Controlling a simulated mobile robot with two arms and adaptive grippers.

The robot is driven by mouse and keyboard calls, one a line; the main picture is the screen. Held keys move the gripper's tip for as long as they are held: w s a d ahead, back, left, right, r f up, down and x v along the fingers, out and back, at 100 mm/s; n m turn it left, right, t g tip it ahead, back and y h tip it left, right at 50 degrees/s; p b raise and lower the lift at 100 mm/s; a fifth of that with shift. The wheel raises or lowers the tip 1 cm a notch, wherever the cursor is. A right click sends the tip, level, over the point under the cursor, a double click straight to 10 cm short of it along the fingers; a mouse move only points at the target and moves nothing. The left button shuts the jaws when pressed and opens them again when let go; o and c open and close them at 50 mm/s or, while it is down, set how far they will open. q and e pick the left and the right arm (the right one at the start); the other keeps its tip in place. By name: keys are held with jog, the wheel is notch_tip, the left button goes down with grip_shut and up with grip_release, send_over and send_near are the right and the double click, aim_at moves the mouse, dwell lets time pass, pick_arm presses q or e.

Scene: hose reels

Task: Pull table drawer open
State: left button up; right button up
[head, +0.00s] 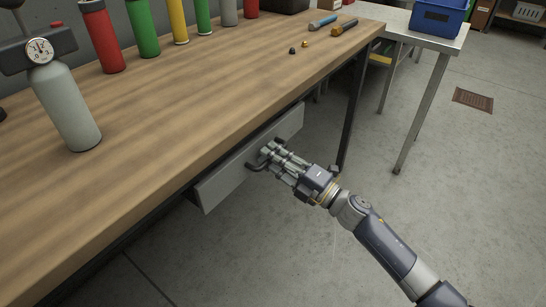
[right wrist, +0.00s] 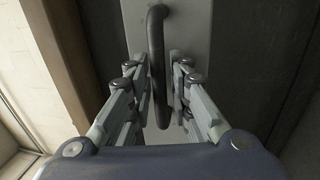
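The table drawer (head: 226,181) is a light grey panel under the front edge of the wooden table (head: 190,100). From this angle I cannot tell how far it stands out, if at all. Its dark curved handle (head: 254,167) also shows in the right wrist view (right wrist: 156,40), running up and down between my fingers. My right gripper (head: 270,157) is at the handle, with one finger on each side of it. The gaps beside the handle look narrow, and I cannot tell whether the fingers press on it. My left gripper is not in view.
On the tabletop stand a grey bottle with a gauge (head: 68,108), a red cylinder (head: 103,38) and several other coloured cylinders. Hand tools (head: 344,28) lie at the far end. A metal table (head: 400,22) with a blue crate (head: 438,18) stands beyond. The floor before the drawer is clear.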

jog(key=shift+c, duration=0.5)
grip_shut()
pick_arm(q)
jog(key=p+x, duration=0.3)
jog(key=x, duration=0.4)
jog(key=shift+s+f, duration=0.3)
pick_arm(e)
jog(key=r+v, duration=0.2)
jog(key=v, duration=0.9)
jog(key=r+v, duration=0.2)
jog(key=v, duration=0.9)
jog(key=shift+s+d, duration=0.5)
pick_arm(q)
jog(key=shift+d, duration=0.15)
